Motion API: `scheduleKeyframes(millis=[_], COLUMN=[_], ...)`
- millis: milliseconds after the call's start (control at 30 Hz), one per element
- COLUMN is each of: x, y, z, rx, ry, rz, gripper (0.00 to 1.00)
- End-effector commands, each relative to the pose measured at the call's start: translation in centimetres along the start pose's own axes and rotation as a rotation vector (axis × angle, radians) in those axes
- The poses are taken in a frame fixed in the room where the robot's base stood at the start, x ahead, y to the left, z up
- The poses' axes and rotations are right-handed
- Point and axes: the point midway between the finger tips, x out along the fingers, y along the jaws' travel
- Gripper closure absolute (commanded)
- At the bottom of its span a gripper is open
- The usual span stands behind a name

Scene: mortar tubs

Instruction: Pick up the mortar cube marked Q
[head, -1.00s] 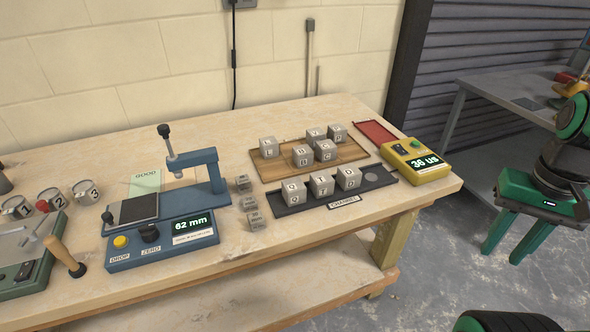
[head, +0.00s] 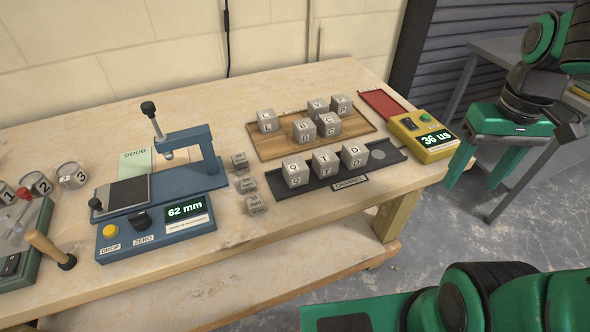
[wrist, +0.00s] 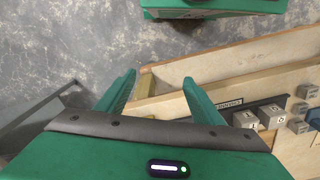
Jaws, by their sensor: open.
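The cube marked Q (head: 295,170) is small and grey. It sits at the left end of the front row in the dark tray (head: 340,184). Beside it stand the cubes marked T (head: 325,162) and D (head: 354,155). My gripper (head: 471,182) is open and empty, off the bench's right end beside the yellow meter, well right of the Q cube. In the wrist view my gripper (wrist: 159,78) points at floor and bench edge. The dark tray and some cubes show at right there, partly hidden by my finger; I cannot tell Q among them.
The wooden tray (head: 350,131) behind holds several lettered cubes. Three small grey blocks (head: 248,184) stand left of the dark tray. A yellow meter (head: 424,136) and red tray (head: 385,105) are at right. A blue drop tester (head: 165,220) stands at left.

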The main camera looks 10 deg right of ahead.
Motion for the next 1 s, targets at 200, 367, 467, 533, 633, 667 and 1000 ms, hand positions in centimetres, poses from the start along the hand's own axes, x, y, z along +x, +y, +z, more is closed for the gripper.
scheduleKeyframes(millis=[200,367,467,533,633,667,1000], x=[-1.7,-1.8,-1.8,-1.7,-1.6,-1.5,2.9], y=[-12.7,-23.5,-28.7,-31.3,-33.5,-33.8,-34.6], z=[-9.1,-11.5,-11.5,-11.3,-10.9,-10.8,-10.4], rx=[-0.876,-1.453,-1.714,-1.842,-1.952,-1.969,-1.991], ry=[0.014,0.036,0.053,0.064,0.075,0.077,0.077], rz=[-0.015,-0.061,-0.093,-0.110,-0.127,-0.130,-0.134], gripper=[0.39,0.39,0.39,0.39,0.39,0.39,0.39])
